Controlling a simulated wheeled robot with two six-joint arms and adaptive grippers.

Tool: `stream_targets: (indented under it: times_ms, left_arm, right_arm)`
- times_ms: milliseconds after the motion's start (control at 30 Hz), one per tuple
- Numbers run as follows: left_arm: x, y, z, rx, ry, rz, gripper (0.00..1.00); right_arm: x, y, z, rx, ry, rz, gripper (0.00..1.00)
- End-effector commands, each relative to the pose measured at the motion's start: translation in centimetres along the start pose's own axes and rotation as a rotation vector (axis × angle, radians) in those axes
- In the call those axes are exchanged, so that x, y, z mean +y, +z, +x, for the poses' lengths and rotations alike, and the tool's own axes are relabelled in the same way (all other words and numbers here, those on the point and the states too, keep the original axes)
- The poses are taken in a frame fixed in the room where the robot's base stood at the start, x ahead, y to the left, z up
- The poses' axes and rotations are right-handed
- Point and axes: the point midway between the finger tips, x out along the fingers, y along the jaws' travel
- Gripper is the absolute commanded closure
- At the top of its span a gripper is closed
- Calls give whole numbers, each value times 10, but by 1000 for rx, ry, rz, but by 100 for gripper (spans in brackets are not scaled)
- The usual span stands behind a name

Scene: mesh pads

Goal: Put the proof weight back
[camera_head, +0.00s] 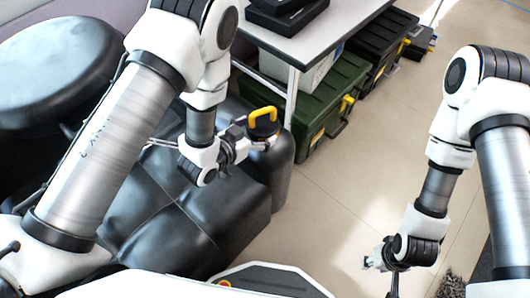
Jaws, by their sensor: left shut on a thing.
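A dark round weight with a yellow loop handle (263,116) shows in the head view, over the far right corner of a black padded seat. I take it to be the proof weight. My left gripper (249,138) is shut on it from the left side. The gripper hides part of the weight's lower body, and I cannot tell whether the weight touches anything below. My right gripper (381,263) hangs low at the right over the floor, apart from everything. Its fingers are too small and angled to tell whether they are open.
The black padded seat (170,240) fills the space under my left arm, with a round black cushion (55,60) at the left. A white table (325,35) carrying black cases stands behind. A green toolbox (330,100) and black toolbox (385,40) sit beside it. The tiled floor (350,190) is clear.

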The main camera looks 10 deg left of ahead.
Motion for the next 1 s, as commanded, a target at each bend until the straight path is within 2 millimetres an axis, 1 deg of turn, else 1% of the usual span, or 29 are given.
stream_targets:
  times_ms: [33, 100, 233, 367, 500, 567, 800, 833, 867, 1000]
  left_arm:
    - [-15, -7, 6, 13, -8, -3, 78]
    - [-30, -9, 13, 13, -6, -2, 78]
    - [-48, -11, 23, 10, -3, 1, 78]
    - [-53, -6, 27, 7, -1, 3, 78]
    - [-53, 14, 35, 5, 0, 2, 78]
    - [-53, 21, 38, 6, 0, 2, 78]
    - [-53, 22, 39, 6, 0, 2, 78]
    - [-52, 24, 38, 1, 0, 1, 5]
    - [-52, 24, 38, 1, 0, 1, 0]
    - [-52, 24, 38, 1, 0, 1, 0]
  right_arm:
    - [0, -1, -1, 3, 0, 0, 60]
    - [0, -1, 0, 3, 0, 0, 60]
    - [0, -1, 1, 3, 0, 0, 60]
    - [0, -1, 3, 2, 0, 0, 60]
    - [0, -1, 9, 2, 0, 0, 60]
    - [0, -1, 11, 2, 0, 0, 60]
    - [0, -1, 10, 2, 0, 0, 60]
    - [0, -1, 11, 2, 0, 0, 60]
    - [0, -1, 10, 2, 0, 0, 60]
    - [0, -1, 10, 2, 0, 0, 60]
